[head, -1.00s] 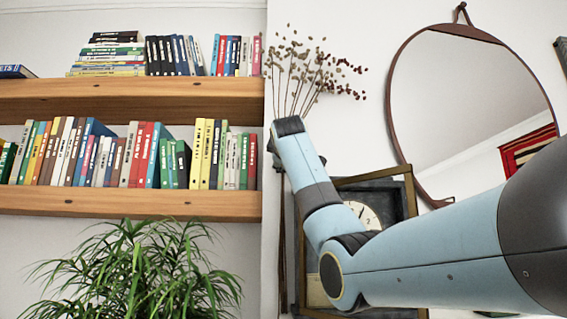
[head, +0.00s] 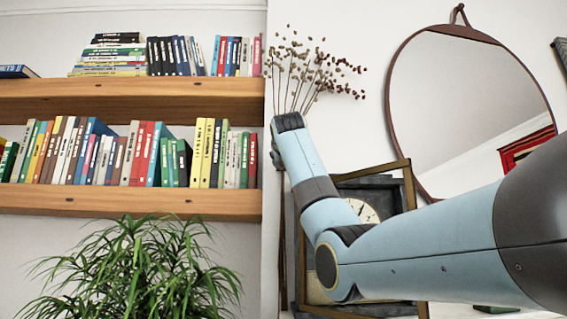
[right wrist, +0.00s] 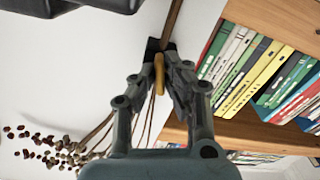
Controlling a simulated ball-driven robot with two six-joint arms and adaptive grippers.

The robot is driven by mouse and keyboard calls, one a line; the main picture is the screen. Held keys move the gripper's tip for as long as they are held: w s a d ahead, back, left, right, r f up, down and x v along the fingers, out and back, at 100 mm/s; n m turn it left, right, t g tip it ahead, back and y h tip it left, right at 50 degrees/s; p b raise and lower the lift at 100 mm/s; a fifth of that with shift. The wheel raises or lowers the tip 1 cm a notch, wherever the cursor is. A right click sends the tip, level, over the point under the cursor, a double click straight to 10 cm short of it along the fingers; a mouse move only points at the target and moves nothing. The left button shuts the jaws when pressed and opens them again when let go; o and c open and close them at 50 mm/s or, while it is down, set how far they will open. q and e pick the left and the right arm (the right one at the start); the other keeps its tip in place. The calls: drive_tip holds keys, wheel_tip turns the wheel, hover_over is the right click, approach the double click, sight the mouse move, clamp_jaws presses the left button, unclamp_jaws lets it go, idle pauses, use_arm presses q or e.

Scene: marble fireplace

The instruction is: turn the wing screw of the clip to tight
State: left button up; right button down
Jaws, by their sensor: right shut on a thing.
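In the right wrist view, my right gripper (right wrist: 163,80) is shut on a yellow wing screw (right wrist: 159,70), which shows as a narrow piece between the two fingertips. The dark clip (right wrist: 153,46) sits just beyond it, against a thin brown pole (right wrist: 173,20). The fingers hide part of the screw and the clip. In the head view, only a bit of my right gripper (head: 275,150) shows at the far end of the arm, beside the upright pole (head: 283,230). The screw and clip cannot be made out there. My left gripper is not in view.
Wooden shelves (head: 130,203) with books are left of the gripper. A leafy plant (head: 140,270) is below them. Dried stems (head: 300,75) rise above the gripper. A clock (head: 365,210), an empty frame (head: 408,185) and a round mirror (head: 460,90) are to the right.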

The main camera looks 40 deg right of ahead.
drive_tip(key=shift+m+b, duration=0.4)
drive_tip(key=shift+m, duration=1.3)
drive_tip(key=c, duration=1.4)
unclamp_jaws()
drive_tip(key=shift+w, duration=0.1)
drive_tip(key=v, duration=1.2)
